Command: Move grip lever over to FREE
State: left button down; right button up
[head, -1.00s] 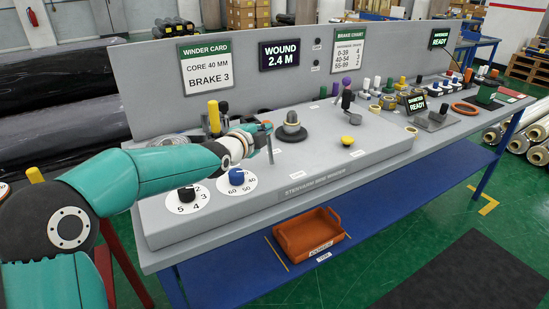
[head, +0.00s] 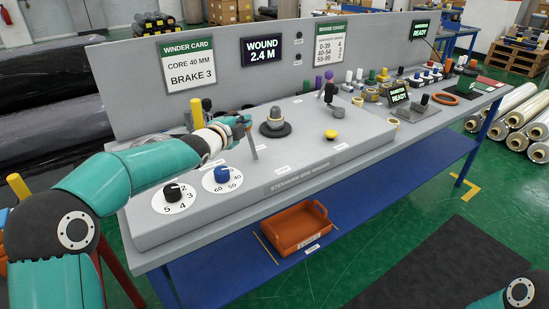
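My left gripper (head: 240,125) is over the left half of the grey winder console (head: 270,208), to the left of the dark round spindle with a grey cone (head: 275,121). A thin grey bar (head: 252,147) shows right at its fingertips, leaning slightly; I cannot tell whether it is the grip lever or part of the gripper. The fingers are small and overlap, so their opening is unclear. A yellow-handled post (head: 197,112) stands behind the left wrist, its base hidden. No FREE label is legible. Of my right arm, only a link shows at the bottom right corner; its gripper is out of view.
A black dial (head: 172,192) and a blue dial (head: 222,175) sit in front of my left wrist. An orange tray (head: 297,228) lies on the blue shelf below.

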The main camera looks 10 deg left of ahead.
pick_arm(q)
jog(key=shift+a, duration=0.35)
jog(key=s+r+b, duration=0.2)
jog(key=s+r, duration=0.4)
jog(key=s, duration=0.5)
jog(key=shift+s, duration=0.3)
